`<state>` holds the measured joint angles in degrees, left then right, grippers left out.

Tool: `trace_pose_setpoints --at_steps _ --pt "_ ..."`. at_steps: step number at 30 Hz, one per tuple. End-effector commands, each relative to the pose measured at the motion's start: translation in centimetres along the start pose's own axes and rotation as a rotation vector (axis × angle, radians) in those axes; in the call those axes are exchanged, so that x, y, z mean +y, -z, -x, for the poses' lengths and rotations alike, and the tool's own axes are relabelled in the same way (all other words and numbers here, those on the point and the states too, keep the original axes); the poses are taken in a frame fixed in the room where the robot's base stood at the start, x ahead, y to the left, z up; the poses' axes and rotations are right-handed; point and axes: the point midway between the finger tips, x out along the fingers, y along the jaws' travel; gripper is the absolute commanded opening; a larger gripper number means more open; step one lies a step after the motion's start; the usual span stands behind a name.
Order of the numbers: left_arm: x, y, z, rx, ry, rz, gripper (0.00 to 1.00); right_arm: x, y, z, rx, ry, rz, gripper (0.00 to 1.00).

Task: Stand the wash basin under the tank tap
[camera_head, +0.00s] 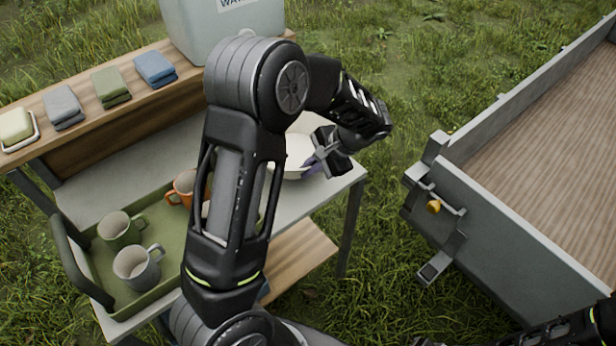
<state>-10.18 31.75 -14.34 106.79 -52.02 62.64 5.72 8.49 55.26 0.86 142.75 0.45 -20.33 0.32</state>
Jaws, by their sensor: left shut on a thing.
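The wash basin (291,153) is a white round bowl at the right end of the grey table. My left arm hides its left side. My left gripper (317,158) is at the basin's right side, shut on its rim; a purplish patch shows at the fingertips. I cannot tell whether the basin rests on the table or is just above it. The tank (188,28) is a pale grey box with a partly seen label, standing on the raised wooden shelf behind the table. Its tap is not visible; my left arm covers the area below the tank. My right gripper is out of view.
A green tray (158,290) holds a green mug (117,230), a grey mug (134,268) and an orange mug (183,187). Folded cloths and a soap dish (17,130) line the wooden shelf (88,98). A grey trailer (520,235) stands right, with grass between.

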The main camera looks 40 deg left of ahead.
Motion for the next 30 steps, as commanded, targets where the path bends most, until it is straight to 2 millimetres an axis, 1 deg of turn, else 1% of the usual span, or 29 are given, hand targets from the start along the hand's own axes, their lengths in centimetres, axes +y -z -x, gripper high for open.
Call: trace_pose_setpoints --at_steps 2,9,18,21,22,30 --pt "0.2 0.1 -0.3 -0.002 0.001 -0.001 0.0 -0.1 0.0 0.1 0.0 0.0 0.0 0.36" --pt "1.4 1.1 -2.8 -0.003 0.0 -0.002 0.0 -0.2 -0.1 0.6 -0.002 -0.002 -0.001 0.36" --pt "1.5 1.3 -3.1 0.0 0.001 0.001 0.0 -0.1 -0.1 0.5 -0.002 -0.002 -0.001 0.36" --pt "1.7 1.4 -3.4 0.0 0.001 0.0 0.0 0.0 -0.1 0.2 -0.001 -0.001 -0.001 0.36" --pt "1.7 1.4 -3.5 0.0 0.0 0.0 0.06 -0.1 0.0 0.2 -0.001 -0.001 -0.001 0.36" --pt "1.7 1.4 -3.3 0.0 -0.001 -0.001 0.27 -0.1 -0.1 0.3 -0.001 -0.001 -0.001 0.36"
